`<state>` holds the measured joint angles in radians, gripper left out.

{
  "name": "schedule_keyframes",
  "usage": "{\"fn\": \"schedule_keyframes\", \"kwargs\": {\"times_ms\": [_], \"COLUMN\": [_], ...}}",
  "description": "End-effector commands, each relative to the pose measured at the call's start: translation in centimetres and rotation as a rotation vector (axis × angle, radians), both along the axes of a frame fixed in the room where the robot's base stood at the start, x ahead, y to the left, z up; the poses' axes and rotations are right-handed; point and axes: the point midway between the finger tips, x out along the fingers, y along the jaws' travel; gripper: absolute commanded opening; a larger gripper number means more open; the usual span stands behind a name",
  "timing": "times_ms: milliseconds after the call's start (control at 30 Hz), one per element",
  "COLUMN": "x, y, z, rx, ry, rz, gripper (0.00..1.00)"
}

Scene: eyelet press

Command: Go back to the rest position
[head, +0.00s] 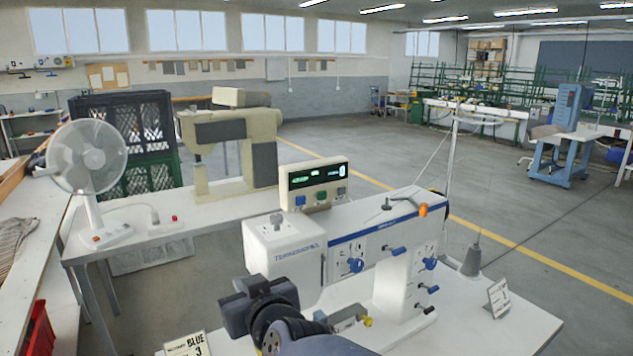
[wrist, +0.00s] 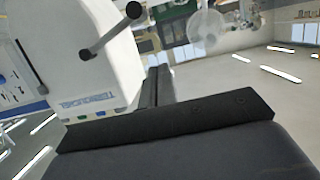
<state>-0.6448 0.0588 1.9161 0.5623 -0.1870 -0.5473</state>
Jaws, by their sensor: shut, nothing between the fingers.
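My gripper (wrist: 158,85) shows in the wrist view as dark narrow fingers held together, with nothing between them. In the head view, my dark wrist and arm are low in the middle, in front of the white machine (head: 340,250) with blue lettering and blue knobs. The fingertips cannot be made out clearly there. In the wrist view, the same machine's white housing (wrist: 75,60) fills the left side, close by and tilted. A dark lever with a round knob (wrist: 133,10) sticks out of it. I cannot tell whether the fingers touch the machine.
A display box (head: 315,184) stands behind the machine. A thread cone (head: 471,260) and a small card (head: 498,298) are on the right. A "BLUE 3" card (head: 187,345) is at the front left. A fan (head: 88,165) and a beige machine (head: 235,150) stand behind.

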Motion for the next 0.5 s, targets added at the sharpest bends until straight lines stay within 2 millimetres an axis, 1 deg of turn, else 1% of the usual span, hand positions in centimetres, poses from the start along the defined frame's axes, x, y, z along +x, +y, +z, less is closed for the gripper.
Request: {"fn": "schedule_keyframes", "kwargs": {"times_ms": [67,100,367,500], "x": [-0.4,-0.3,-0.2,-2.2], "y": [0.1,0.1,0.0,-1.2], "z": [0.1,1.6,4.9,5.5], "rx": [0.058,0.052,0.048,0.047], "ry": [0.030,0.031,0.029,0.028], "rz": [0.004,0.003,0.002,0.004], "gripper": [0.00,0.00,0.00,0.00]}}
